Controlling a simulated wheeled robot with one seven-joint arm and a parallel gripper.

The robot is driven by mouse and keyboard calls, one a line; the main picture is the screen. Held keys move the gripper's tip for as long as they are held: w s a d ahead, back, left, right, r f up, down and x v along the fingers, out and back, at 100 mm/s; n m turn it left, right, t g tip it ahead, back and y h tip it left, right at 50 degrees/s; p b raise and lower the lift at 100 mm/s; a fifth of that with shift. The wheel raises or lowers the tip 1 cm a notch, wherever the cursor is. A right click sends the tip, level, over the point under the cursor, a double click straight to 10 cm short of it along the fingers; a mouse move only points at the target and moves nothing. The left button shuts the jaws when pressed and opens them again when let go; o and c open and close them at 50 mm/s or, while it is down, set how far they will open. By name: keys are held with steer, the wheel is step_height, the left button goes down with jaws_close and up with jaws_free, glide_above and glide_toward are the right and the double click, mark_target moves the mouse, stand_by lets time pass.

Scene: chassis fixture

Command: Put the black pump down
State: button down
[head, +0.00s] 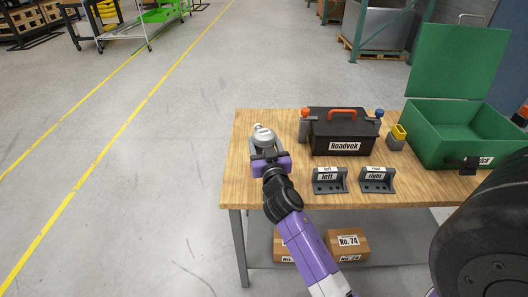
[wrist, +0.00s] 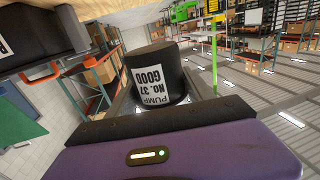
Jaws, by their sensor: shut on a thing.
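The pump looks upright in the head view. Its lower part is hidden there by my gripper, so I cannot tell whether it touches the wood.
The wooden table (head: 290,196) also carries a black Roadvek box (head: 325,130) with an orange handle. Brackets labelled left (head: 329,181) and right (head: 376,180) stand in front. A yellow-and-grey part (head: 397,137) and an open green case (head: 455,130) stand right. The left table strip is bare.

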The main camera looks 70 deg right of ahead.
mark_target(264, 131)
step_height(264, 131, up, 8)
steer(key=shift+f+p, duration=0.1)
steer(key=shift+p, duration=0.45)
steer(key=shift+w+a+r, duration=0.2)
steer(key=shift+w+r, duration=0.05)
steer(key=shift+r, duration=0.25)
steer(key=w+a+f+n+t+y, duration=0.5)
steer(key=w+a, duration=0.3)
steer(key=a, duration=0.3)
steer(key=s+a+f+n+t+y+b, duration=0.1)
steer(key=a+f+n+y, duration=0.2)
steer(key=a+f, duration=0.9)
steer(key=s+a+f+n+t+y+b, duration=0.2)
steer(key=a+f+y, duration=0.5)
steer(key=a+f, duration=0.5)
steer(key=a+n, duration=0.1)
steer(key=a, duration=0.5)
steer(key=shift+s+a, duration=0.25)
steer(key=shift+a, duration=0.1)
steer(key=shift+d, duration=0.1)
